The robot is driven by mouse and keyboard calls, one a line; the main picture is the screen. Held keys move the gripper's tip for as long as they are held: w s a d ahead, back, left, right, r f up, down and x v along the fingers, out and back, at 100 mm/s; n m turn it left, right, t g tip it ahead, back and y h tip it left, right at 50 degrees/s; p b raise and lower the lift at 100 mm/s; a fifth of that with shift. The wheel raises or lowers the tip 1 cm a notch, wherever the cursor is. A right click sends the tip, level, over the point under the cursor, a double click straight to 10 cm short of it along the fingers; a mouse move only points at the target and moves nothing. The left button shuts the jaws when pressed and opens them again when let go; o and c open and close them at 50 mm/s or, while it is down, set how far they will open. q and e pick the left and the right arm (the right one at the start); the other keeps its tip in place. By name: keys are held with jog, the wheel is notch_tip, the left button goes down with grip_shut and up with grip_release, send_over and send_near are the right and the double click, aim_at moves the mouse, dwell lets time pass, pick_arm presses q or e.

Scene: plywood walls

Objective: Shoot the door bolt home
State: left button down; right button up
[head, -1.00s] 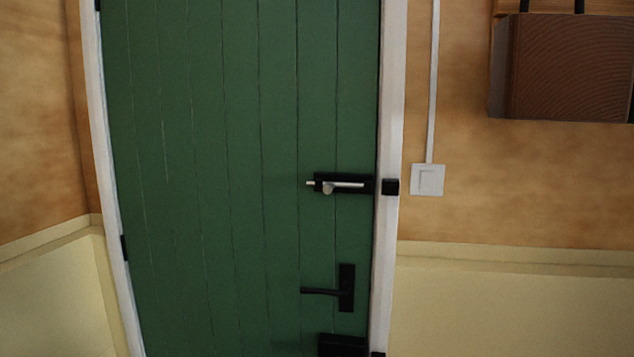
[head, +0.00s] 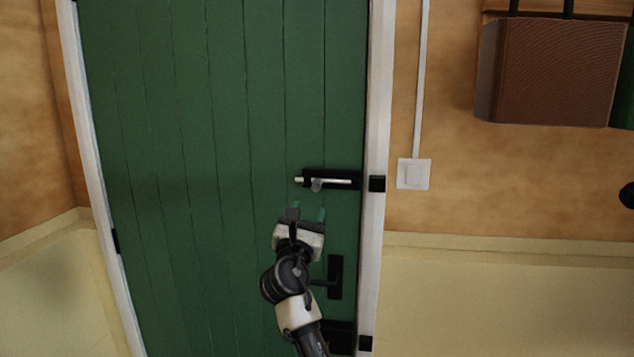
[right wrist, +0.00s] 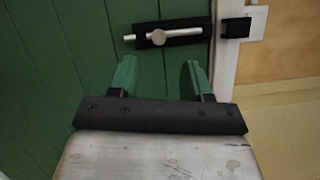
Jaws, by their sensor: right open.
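The door bolt (head: 336,181) is a silver rod with a round knob (head: 316,185) on a black plate, mounted on the green door (head: 190,160). Its rod sticks out past the plate's left end, and its right end stops short of the black keeper (head: 377,183) on the white frame. The bolt also shows in the right wrist view (right wrist: 180,34), with the knob and the keeper (right wrist: 236,27). My right gripper (head: 308,213) is open and empty just below the bolt, its green fingers (right wrist: 158,75) apart and pointing toward it. My left gripper is not in view.
A black door handle (head: 335,278) is below the bolt, partly behind my right arm. A light switch (head: 413,173) is on the wall right of the frame. A brown bag (head: 550,70) hangs at the upper right.

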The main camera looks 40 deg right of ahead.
aim_at(318, 181)
jog(key=p+x, duration=0.2)
jog(key=x, duration=0.8)
jog(key=shift+w+f, duration=0.1)
jog(key=shift+f, duration=0.05)
jog(key=shift+c, duration=0.5)
grip_shut()
